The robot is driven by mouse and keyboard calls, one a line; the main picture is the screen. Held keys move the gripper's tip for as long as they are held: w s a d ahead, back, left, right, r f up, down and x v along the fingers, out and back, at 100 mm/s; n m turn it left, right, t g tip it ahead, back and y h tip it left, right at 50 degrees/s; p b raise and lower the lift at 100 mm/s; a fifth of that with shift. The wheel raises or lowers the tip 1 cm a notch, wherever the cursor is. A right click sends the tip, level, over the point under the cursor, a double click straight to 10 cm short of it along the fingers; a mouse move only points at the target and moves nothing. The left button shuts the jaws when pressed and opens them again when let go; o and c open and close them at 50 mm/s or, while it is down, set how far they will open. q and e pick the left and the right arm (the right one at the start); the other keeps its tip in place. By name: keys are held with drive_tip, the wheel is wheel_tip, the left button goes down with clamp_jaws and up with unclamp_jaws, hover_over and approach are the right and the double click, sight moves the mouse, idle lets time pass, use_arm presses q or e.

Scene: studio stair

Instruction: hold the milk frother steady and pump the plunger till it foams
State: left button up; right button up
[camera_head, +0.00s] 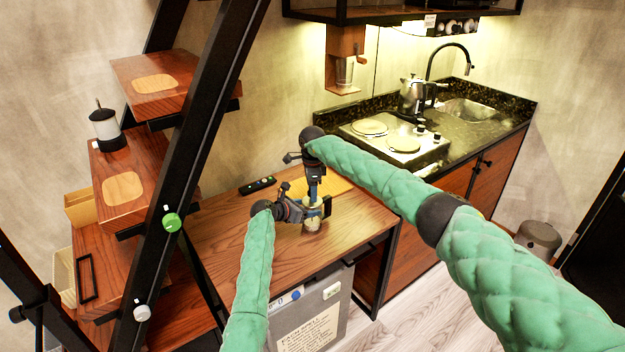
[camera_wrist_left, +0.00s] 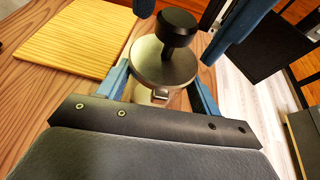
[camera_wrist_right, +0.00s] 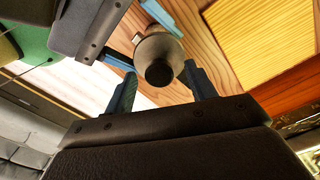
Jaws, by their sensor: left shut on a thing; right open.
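The milk frother (camera_head: 312,222) stands upright on the wooden table (camera_head: 235,235), partly hidden by my grippers in the head view. In the left wrist view its round metal lid (camera_wrist_left: 165,62) and black plunger knob (camera_wrist_left: 177,27) show. My left gripper (camera_head: 304,212) is shut around the frother's body, one blue finger on each side, below the lid. My right gripper (camera_head: 313,190) is above the frother, pointing down. In the right wrist view its fingers (camera_wrist_right: 160,90) are apart, with the black knob (camera_wrist_right: 159,73) between and beyond them, not visibly touched.
A yellow ribbed board (camera_head: 325,187) lies behind the frother, and a dark remote-like object (camera_head: 257,185) lies to its left. The front left of the tabletop is clear. Stair beams (camera_head: 190,170) rise at the left.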

drive_tip(key=shift+f, duration=0.95)
